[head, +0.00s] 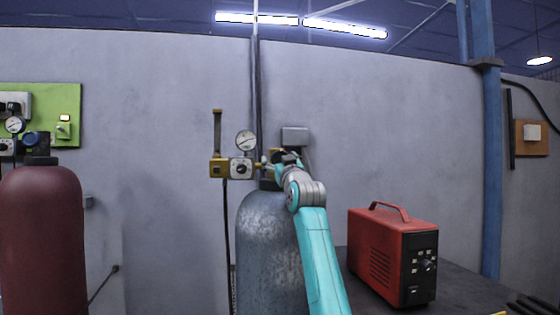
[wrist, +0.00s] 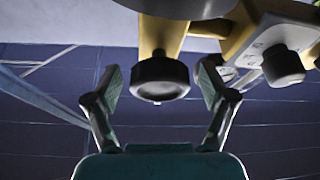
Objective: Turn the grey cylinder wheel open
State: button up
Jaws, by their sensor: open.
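The grey cylinder (head: 265,240) stands upright in the middle of the head view, with a brass regulator (head: 218,168) and a round gauge (head: 246,140) at its top. My gripper (wrist: 160,92) is open and empty in the wrist view. A dark round wheel (wrist: 160,76) on a brass stem (wrist: 160,35) sits between its two fingers, with a visible gap on each side. In the head view my arm and gripper cover most of the cylinder's valve, and I cannot make out the wheel there.
In the wrist view another dark knob (wrist: 283,66) on a brass body stands to the right of my fingers. A dark red cylinder (head: 42,235) stands at the left. A red box (head: 378,250) sits on the dark bench at the right. A grey wall (head: 400,120) is behind.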

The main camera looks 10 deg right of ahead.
jog(key=c, duration=1.2)
jog(key=shift+n, duration=0.4)
jog(key=n+y, duration=0.1)
jog(key=n, duration=0.2)
jog(key=n+g+y, duration=0.1)
jog(key=n+y, duration=0.1)
jog(key=n, duration=0.2)
jog(key=shift+y, duration=0.3)
jog(key=n+g+y, duration=0.1)
jog(key=n, duration=0.3)
jog(key=n+g, duration=0.2)
jog(key=n, duration=0.2)
jog(key=shift+r+y, duration=0.1)
jog(key=shift+y, duration=0.3)
jog(key=n+g, duration=0.1)
jog(key=n, duration=0.2)
jog(key=n+g, duration=0.1)
jog(key=n, duration=0.2)
jog(key=shift+h, duration=0.3)
jog(key=n+g+h, duration=0.1)
jog(key=n, duration=0.1)
jog(key=n+g, duration=0.1)
jog(key=n, duration=0.1)
jog(key=shift+h, duration=0.4)
jog(key=shift+n, duration=0.3)
